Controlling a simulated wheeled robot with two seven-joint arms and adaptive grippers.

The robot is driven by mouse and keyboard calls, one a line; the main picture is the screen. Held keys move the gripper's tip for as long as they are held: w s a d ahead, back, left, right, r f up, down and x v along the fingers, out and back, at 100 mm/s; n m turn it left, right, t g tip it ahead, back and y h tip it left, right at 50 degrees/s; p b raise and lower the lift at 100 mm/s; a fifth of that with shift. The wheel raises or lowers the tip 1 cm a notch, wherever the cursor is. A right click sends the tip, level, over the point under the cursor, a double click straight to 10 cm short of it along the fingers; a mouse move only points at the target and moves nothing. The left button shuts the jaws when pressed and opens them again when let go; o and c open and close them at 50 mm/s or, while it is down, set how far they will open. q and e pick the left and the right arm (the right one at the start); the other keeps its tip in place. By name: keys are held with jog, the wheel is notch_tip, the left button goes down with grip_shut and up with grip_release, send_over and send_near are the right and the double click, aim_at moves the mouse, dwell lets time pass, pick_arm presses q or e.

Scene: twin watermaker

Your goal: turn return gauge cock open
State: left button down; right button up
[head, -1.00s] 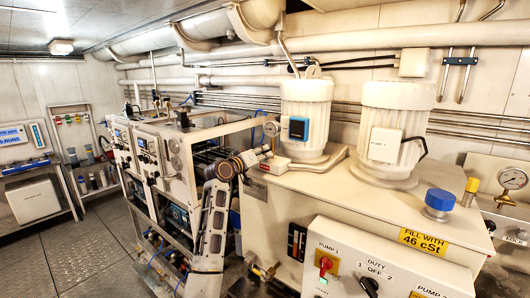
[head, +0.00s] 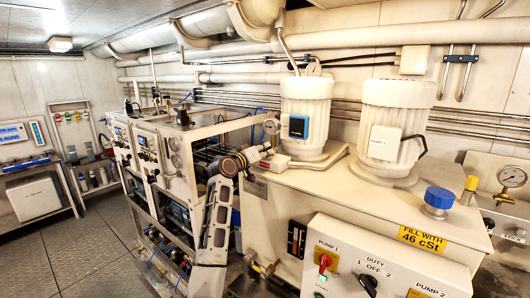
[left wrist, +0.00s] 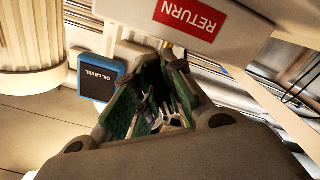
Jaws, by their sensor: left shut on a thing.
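The return gauge (head: 271,126) is a small round dial by the left pump motor in the head view. The left wrist view shows a red RETURN label (left wrist: 190,17) upside down on a pale block. My left gripper (head: 265,150) is just below the gauge; its green-padded fingers (left wrist: 163,85) show in the left wrist view near the label. They are shut on a small metal part, taken to be the gauge cock (left wrist: 165,112). The fingers hide most of it, so its handle angle cannot be told. My right gripper is not in view.
The pale tank top (head: 330,188) lies to the right. A framed machine (head: 170,165) stands to the left, with open floor (head: 75,250) beyond.

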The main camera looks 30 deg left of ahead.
pick_arm(q)
jog(key=shift+a+f+m+b, duration=0.1)
jog(key=shift+f+m+b, duration=0.05)
jog(key=shift+m+b, duration=2.55)
jog(key=shift+m, duration=0.9)
jog(key=c, duration=1.8)
grip_release()
jog(key=shift+o, duration=0.2)
jog(key=shift+s, duration=0.2)
jog(key=s, duration=1.1)
jog(key=shift+s+a, duration=0.3)
jog(key=shift+a, duration=0.15)
